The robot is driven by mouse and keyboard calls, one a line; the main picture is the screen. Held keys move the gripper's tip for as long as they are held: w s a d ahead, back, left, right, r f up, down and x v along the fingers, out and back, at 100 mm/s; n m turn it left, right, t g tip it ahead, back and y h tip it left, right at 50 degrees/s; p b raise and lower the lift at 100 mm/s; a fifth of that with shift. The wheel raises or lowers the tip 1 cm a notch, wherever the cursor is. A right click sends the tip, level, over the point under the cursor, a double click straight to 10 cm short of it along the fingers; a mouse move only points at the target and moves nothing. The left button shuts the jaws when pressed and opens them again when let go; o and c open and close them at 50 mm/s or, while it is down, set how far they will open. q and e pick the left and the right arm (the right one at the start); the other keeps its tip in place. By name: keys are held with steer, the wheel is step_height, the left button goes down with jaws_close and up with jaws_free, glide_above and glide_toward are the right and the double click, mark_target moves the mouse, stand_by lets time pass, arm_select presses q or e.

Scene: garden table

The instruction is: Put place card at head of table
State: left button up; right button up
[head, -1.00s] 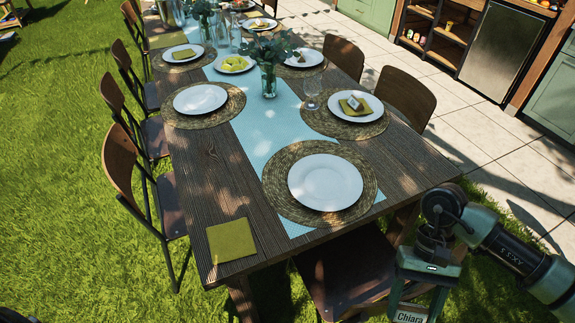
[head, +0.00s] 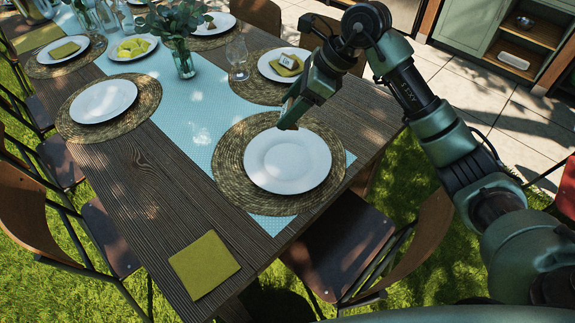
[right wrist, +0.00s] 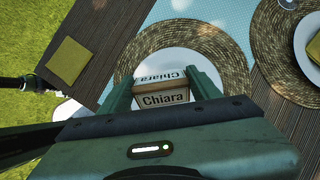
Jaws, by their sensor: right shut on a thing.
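The white place card reading "Chiara" (right wrist: 165,98) is between the fingers of my right gripper (right wrist: 163,92) in the right wrist view, upright with a wooden base. In the head view my right gripper (head: 290,118) is shut, with its tips over the far rim of the near-end white plate (head: 287,160). The card is mostly hidden there by the gripper. That plate lies on a round woven placemat (head: 230,165) at the near end of the table (head: 140,200). I cannot tell whether the card touches anything below.
A folded green napkin (head: 204,265) lies at the near left corner. A wine glass (head: 237,58), another plate with napkin and a card (head: 286,65), and a vase of leaves (head: 183,60) stand beyond. A blue runner (head: 190,115) covers the middle. Chairs surround the table.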

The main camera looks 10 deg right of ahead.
mark_target(287, 103)
steer(key=shift+w+r+m+t+h, duration=0.3)
steer(key=shift+w+r+m+t, duration=0.3)
steer(key=shift+w+r+m, duration=0.45)
steer(key=shift+w+f+m, duration=0.1)
steer(key=shift+w+m, duration=0.05)
steer(key=shift+m, duration=0.3)
step_height(287, 103, down, 14)
steer(key=shift+f+p, duration=0.25)
steer(key=shift+p, duration=0.1)
arm_select(q)
steer(key=shift+w+a+r, duration=0.2)
steer(key=shift+w+r, duration=0.05)
steer(key=shift+w, duration=0.25)
arm_select(e)
steer(key=shift+f, duration=2.6)
steer(key=o, duration=1.4)
steer(key=shift+c, duration=0.2)
arm_select(q)
steer(key=shift+f, duration=0.3)
arm_select(e)
steer(key=v, duration=1.2)
